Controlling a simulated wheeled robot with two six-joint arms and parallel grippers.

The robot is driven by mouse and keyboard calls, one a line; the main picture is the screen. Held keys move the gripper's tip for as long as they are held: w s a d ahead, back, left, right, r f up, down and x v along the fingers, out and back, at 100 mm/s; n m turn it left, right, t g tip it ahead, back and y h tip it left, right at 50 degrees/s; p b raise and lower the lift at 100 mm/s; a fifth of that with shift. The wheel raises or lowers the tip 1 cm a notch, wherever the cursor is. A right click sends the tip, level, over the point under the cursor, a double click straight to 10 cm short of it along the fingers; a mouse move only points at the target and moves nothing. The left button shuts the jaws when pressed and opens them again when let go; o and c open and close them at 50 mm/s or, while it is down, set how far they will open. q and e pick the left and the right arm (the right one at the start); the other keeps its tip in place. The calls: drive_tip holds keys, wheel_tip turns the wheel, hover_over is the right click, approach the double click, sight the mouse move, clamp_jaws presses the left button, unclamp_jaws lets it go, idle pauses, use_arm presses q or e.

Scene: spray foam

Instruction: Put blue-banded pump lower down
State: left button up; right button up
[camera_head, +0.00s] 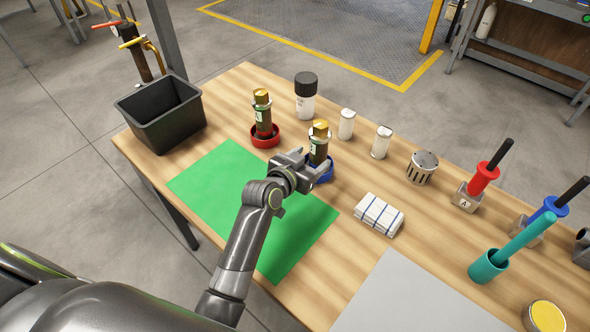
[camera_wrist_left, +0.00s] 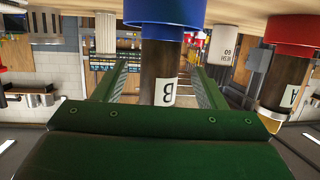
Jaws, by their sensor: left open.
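The blue-banded pump (camera_head: 318,143) is a dark bottle with a gold top and a blue ring at its foot, standing upright on the table. In the left wrist view, which is upside down, the pump (camera_wrist_left: 162,80) shows a white label with a B, with the wide blue ring (camera_wrist_left: 167,14) above. My left gripper (camera_head: 306,166) is open, its fingers on either side of the bottle's dark body. I cannot tell whether they touch it. A similar bottle (camera_head: 263,114) in a red ring (camera_head: 265,136) stands behind to the left. My right gripper is not in view.
A green mat (camera_head: 215,190) lies in front and a black bin (camera_head: 160,112) stands at the left corner. White jars (camera_head: 347,124) and a black-capped bottle (camera_head: 305,100) stand behind. A folded cloth (camera_head: 379,214), a grey mat (camera_head: 405,300) and handled tools (camera_head: 484,176) are at right.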

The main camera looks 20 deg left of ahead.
use_arm(q)
drive_tip(key=v, duration=0.7)
drive_tip(key=shift+s, duration=0.35)
drive_tip(key=shift+a, duration=0.1)
